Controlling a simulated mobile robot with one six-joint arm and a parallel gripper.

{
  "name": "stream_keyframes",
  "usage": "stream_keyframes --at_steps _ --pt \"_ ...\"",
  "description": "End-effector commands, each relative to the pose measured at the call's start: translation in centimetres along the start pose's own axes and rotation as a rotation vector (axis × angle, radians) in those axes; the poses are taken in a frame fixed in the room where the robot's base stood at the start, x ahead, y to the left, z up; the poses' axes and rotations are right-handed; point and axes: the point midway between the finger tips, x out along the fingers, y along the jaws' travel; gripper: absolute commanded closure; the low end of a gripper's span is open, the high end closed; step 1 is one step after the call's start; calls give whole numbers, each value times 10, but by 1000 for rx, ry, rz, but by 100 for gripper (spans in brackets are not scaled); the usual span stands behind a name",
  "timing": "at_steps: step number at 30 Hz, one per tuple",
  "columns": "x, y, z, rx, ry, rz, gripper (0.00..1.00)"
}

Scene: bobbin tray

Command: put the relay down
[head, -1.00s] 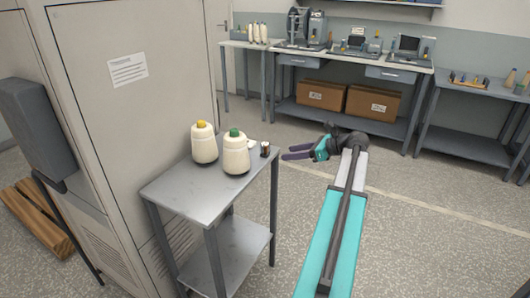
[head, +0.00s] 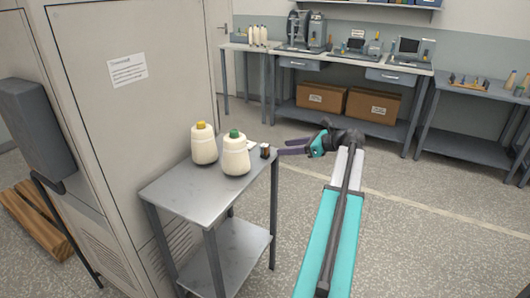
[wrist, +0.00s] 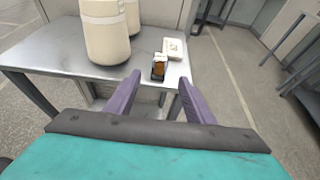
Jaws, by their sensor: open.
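The relay (head: 265,151) is a small dark block with an orange-brown face. It stands upright on the grey metal side table (head: 188,196), near the table's right corner. In the wrist view the relay (wrist: 159,67) sits ahead of my gripper (wrist: 158,88), between the lines of its two purple fingers. The fingers are apart and I see nothing held between them. In the head view my gripper (head: 283,146) is just right of the relay, at about table height.
Two cream yarn cones, one yellow-topped (head: 204,146) and one green-topped (head: 236,156), stand left of the relay. A small white item (wrist: 174,48) lies behind it. A tall grey cabinet (head: 120,120) stands left of the table. Open floor lies to the right.

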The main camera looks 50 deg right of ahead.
Motion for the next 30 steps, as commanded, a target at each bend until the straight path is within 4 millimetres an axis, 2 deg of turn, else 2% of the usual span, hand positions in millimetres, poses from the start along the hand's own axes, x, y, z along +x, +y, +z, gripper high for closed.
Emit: stream_keyframes --at_steps 6,12,30 --pt "33 0 0 0 1 2 52" --pt "55 0 0 0 0 1 52" --pt "68 0 0 0 0 1 52"
